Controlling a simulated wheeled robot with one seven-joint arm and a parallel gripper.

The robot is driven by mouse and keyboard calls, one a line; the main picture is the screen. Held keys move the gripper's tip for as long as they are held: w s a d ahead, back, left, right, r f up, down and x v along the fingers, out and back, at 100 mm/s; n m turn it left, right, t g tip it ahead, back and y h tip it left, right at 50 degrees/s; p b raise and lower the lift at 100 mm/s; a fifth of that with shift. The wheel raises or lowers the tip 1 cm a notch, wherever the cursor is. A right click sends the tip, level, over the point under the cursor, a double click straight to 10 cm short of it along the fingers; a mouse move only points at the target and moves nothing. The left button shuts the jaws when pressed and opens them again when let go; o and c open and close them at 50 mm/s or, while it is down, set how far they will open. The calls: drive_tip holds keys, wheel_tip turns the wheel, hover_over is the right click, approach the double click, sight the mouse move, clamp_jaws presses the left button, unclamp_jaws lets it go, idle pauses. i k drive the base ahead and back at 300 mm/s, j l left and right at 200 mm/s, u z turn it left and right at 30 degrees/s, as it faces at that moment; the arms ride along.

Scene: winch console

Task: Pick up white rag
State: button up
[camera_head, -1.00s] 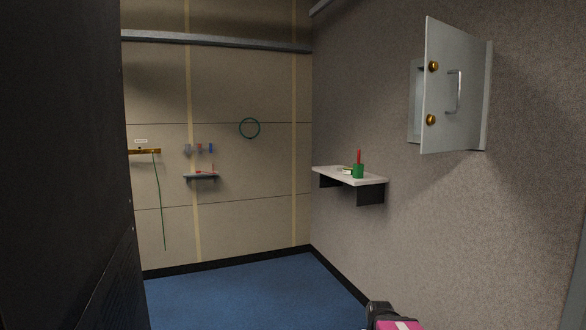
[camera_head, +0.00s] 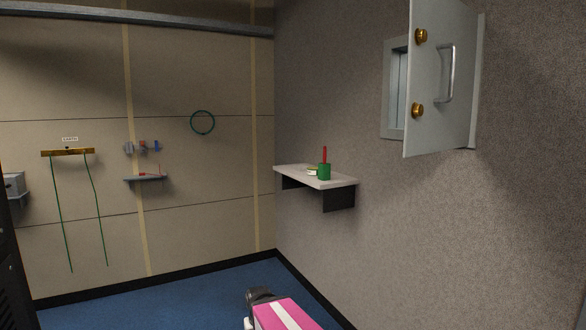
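I cannot make out a white rag for sure. A small whitish thing (camera_head: 312,170) lies on the wall shelf (camera_head: 335,182), left of a green cup (camera_head: 324,172) with a red stick in it. It is too small to tell whether it is the rag. A pink and white part with a dark joint, apparently my arm, shows at the bottom edge. My gripper's fingers are not in view, and no contact with anything on the shelf is seen.
A grey cabinet door (camera_head: 440,85) stands open on the right wall, above and right of the shelf. A small shelf (camera_head: 145,179), a green ring (camera_head: 203,123) and a brass bar (camera_head: 67,153) with green cords are on the far wall. The blue floor (camera_head: 190,303) is clear where visible.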

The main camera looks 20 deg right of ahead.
sight(301, 168)
drive_tip(key=i+j+z, duration=0.1)
drive_tip(key=i+z, duration=0.35)
drive_tip(key=i+j+z, duration=0.2)
drive_tip(key=i+z, duration=0.15)
drive_tip(key=z, duration=0.15)
